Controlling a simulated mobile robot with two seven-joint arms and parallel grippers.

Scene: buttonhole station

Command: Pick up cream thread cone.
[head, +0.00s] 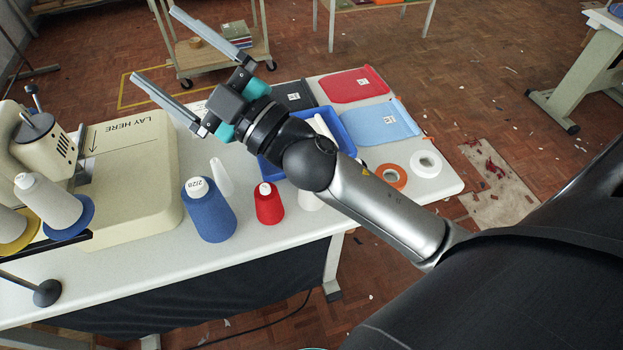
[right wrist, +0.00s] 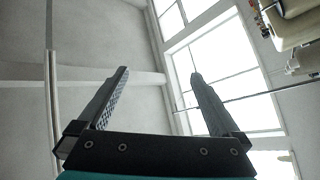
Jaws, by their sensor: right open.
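My right gripper (head: 154,45) is open and empty, raised above the back of the table and pointing to the upper left. In the right wrist view its two fingers (right wrist: 158,75) are apart with only wall and window beyond. A cream-white cone (head: 310,200) stands on the table beside the red cone, mostly hidden behind my right arm. Another off-white cone (head: 47,200) sits on a blue disc of the thread stand at left, with a similar one (head: 10,222) on a yellow disc. I cannot tell which is the cream thread cone. My left gripper is not in view.
A blue thread cone (head: 208,210), a red cone (head: 268,204) and a slim white cone (head: 221,177) stand on the table (head: 276,238). A blue tray (head: 337,127) is partly behind my arm. Tape rolls (head: 426,164) lie at right; the sewing machine (head: 42,140) is at left.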

